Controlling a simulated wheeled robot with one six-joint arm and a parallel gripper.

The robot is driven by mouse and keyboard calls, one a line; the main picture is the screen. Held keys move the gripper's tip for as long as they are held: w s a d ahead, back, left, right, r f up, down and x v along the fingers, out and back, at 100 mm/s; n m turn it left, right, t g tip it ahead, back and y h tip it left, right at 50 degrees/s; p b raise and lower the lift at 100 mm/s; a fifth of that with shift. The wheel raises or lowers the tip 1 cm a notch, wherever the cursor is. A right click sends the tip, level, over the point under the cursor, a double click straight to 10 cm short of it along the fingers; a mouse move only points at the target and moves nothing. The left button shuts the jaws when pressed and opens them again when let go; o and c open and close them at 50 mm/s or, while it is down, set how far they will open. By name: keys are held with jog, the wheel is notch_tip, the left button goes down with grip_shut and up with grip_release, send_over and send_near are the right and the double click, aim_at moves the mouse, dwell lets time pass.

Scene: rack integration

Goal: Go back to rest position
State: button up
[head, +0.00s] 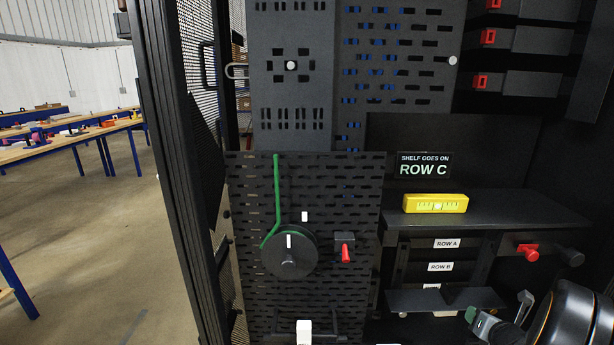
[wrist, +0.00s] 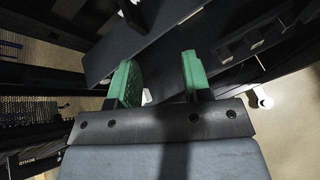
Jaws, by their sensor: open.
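My gripper (head: 497,308) is at the lower right of the head view, in front of the rack near a small dark shelf plate (head: 440,299). In the wrist view my gripper (wrist: 158,78) shows two green finger pads spread apart, with nothing held between them. A dark flat panel (wrist: 172,38) lies beyond the fingers; I cannot tell whether they touch it. A white piece shows just past the left finger.
A yellow level (head: 435,203) lies on a dark shelf under a "ROW C" sign (head: 424,165). Labels mark row A (head: 447,243) and row B (head: 441,267). A perforated panel holds a green cable spool (head: 290,252). A red handle (head: 528,250) sticks out at right.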

jog(key=s+d+f+m+g+h, duration=0.2)
jog(key=s+f+m+g, duration=0.15)
jog(key=m, duration=0.55)
jog(key=s+a+r+m+g+p, duration=0.2)
jog(key=s+a+r+m+g, duration=0.25)
jog(key=m, duration=0.85)
jog(key=s+a+r+m+y+p, duration=0.1)
jog(key=a+r+m, duration=0.1)
jog(key=a+r, duration=0.3)
jog(key=s+a+r+m+y+p, duration=0.2)
jog(key=a+r+m, duration=0.1)
jog(key=a, duration=1)
jog(key=s+a+r+m+y+p, duration=0.1)
jog(key=s+a+r+m, duration=0.1)
jog(key=a+r, duration=0.4)
jog(key=a, duration=0.3)
jog(key=shift+s+a+r+y+p, duration=0.15)
jog(key=shift+a+r+y+p, duration=0.15)
jog(key=shift+r+p, duration=0.1)
